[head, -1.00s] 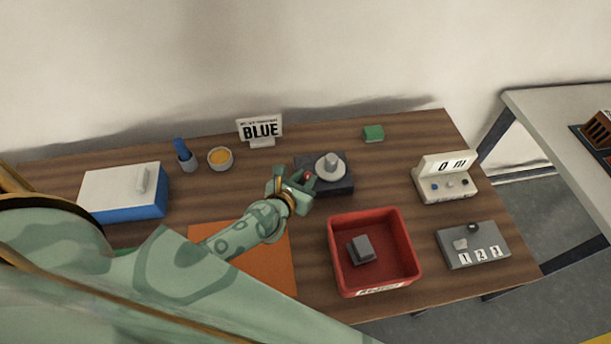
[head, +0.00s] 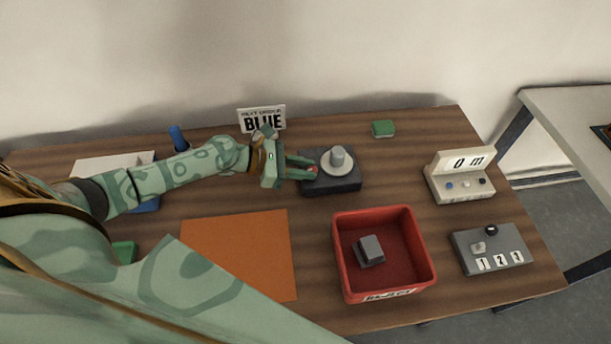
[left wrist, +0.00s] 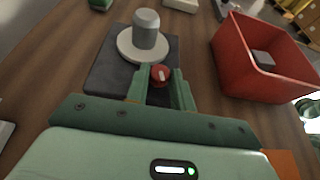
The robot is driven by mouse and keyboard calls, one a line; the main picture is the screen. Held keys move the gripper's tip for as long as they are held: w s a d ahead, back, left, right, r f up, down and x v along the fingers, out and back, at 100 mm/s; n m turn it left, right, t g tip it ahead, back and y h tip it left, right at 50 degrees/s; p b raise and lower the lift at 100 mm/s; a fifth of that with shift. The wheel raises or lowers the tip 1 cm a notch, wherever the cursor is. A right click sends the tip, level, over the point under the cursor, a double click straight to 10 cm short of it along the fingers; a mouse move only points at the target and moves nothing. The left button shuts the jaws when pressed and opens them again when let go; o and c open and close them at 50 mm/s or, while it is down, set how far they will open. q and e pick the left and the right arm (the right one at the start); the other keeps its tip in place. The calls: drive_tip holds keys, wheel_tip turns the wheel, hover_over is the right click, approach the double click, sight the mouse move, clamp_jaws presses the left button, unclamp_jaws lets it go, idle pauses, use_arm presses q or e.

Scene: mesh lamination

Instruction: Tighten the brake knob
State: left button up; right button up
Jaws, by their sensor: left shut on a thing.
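The brake knob (left wrist: 160,75) is a small red knob with a pale mark, at the near edge of a dark block; in the head view the red knob (head: 313,169) shows at the block's left side. The dark block (head: 345,184) carries a light round disc with a grey cylinder (head: 338,157) upright on it; the cylinder also shows in the left wrist view (left wrist: 147,28). My left gripper (head: 309,170) reaches in from the left and is shut on the red knob, one green finger on each side in the left wrist view (left wrist: 160,88).
A red reject bin (head: 428,248) with a grey block inside stands in front. An orange mat (head: 240,255) lies front left. A counter box (head: 460,184) and a grey switch panel (head: 490,250) stand right. A BLUE sign (head: 263,118) and green block (head: 383,129) are behind.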

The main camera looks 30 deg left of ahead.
use_arm(q)
drive_tip(key=m+g+b, duration=0.1)
drive_tip(key=h+b, duration=0.1)
drive_tip(key=m+g+b, duration=0.1)
drive_tip(key=shift+w+a+f+m+g+h, duration=0.15)
drive_tip(key=shift+w+f+m+g+h, duration=0.1)
drive_tip(key=shift+m+g+h, duration=0.05)
drive_tip(key=shift+w+r+m+g+b, duration=0.1)
drive_tip(key=shift+r+m+g+b, duration=0.1)
drive_tip(key=shift+m+g+b, duration=0.3)
drive_tip(key=shift+h, duration=0.3)
drive_tip(key=o, duration=1)
drive_tip(key=v, duration=1.6)
drive_tip(key=shift+r+p, duration=0.25)
drive_tip(key=shift+p, duration=0.05)
drive_tip(key=shift+a, duration=0.1)
